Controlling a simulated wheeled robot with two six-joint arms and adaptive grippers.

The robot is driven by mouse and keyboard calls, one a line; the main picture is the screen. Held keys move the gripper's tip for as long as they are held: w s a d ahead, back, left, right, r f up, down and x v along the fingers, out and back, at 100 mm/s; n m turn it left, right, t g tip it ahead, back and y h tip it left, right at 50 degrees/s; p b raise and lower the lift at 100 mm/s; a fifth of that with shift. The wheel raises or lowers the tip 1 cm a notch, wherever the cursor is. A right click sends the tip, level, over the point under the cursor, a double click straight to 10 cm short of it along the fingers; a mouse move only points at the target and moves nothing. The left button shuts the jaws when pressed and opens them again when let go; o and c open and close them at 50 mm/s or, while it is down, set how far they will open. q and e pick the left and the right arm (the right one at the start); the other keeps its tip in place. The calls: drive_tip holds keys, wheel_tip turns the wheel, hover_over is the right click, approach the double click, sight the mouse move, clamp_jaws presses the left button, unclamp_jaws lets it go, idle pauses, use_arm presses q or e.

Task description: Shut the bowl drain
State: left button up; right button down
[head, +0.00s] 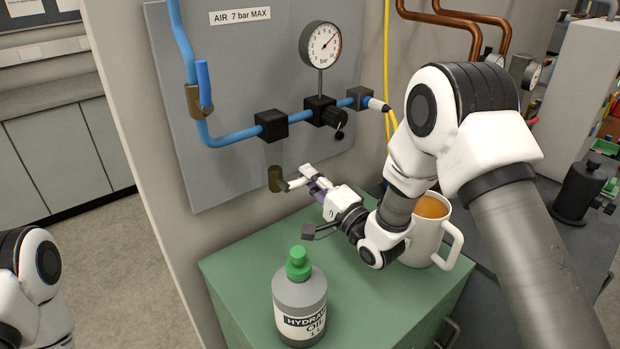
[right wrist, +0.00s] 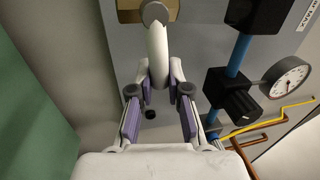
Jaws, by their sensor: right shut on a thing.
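The bowl drain (head: 275,179) is a small brass valve low on the grey panel, below a black block in the blue air line. Its pale lever (head: 295,183) sticks out to the right of the brass body. My right gripper (head: 308,178) is shut on this lever. In the right wrist view the lever (right wrist: 158,50) runs from the brass body (right wrist: 128,14) down between the fingertips of my right gripper (right wrist: 160,78). The lever's far end is partly hidden by the fingers in the head view. My left gripper is out of view.
A green-topped cabinet (head: 236,264) stands below, with a grey oil bottle (head: 300,296) and a mug (head: 428,240) close to my right arm. Above are a pressure gauge (head: 320,45), a black regulator (head: 320,110) and a blue-levered valve (head: 203,86).

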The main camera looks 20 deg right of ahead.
drive_tip(key=shift+f+m, duration=0.2)
drive_tip(key=shift+m, duration=0.3)
drive_tip(key=c, duration=1.1)
unclamp_jaws()
drive_tip(key=shift+c, duration=0.2)
drive_tip(key=shift+w+a, duration=0.15)
drive_tip(key=v, duration=1.2)
drive_tip(key=shift+a+f, duration=0.1)
